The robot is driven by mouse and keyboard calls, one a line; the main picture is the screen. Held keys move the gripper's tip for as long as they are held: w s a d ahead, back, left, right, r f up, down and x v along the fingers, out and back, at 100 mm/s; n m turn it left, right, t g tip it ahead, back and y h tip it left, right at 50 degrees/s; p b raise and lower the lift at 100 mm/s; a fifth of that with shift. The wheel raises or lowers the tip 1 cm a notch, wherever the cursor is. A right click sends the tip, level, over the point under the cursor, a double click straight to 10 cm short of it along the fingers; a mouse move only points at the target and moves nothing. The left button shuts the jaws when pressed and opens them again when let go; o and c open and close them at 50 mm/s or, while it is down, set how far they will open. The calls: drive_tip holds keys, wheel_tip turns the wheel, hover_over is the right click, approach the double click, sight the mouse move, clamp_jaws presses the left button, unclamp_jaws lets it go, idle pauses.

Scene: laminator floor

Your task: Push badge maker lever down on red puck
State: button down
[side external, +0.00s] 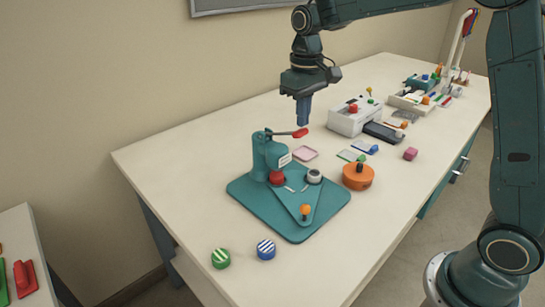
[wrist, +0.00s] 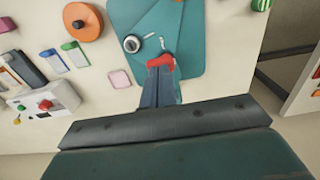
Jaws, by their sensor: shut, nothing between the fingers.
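The badge maker (side external: 262,155) is a teal press on a teal base plate (side external: 245,197). Its lever, with a red grip (side external: 300,133), sticks out to the right near the top of the press and looks about level. The red puck (side external: 277,177) sits under the press head. My gripper (side external: 303,122) is shut, pointing down right above the lever's red grip; I cannot tell whether it touches. In the wrist view the shut fingers (wrist: 160,66) overlap the red grip (wrist: 163,61), and the red puck is hidden there.
A white puck (side external: 314,176) and an orange knob (side external: 305,210) are on the base plate. An orange round container (side external: 358,176) stands to the right. Green-striped (side external: 221,258) and blue-striped (side external: 266,249) pucks lie in front. A white machine (side external: 354,117) stands behind.

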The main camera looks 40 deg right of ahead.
drive_tip(key=shift+r, duration=1)
drive_tip(key=shift+s+r, duration=0.35)
drive_tip(key=shift+s, duration=0.15)
drive_tip(key=s+r+t, duration=0.2)
drive_tip(key=s, duration=0.5)
drive_tip(key=s+r+t, duration=0.1)
drive_tip(key=s+r, duration=0.2)
drive_tip(key=s, duration=0.4)
drive_tip(key=s+a+f+t, duration=0.1)
drive_tip(key=s+f, duration=0.3)
drive_tip(key=s, duration=0.7)
drive_tip(key=shift+s+t, duration=0.25)
drive_tip(key=shift+t, duration=0.55)
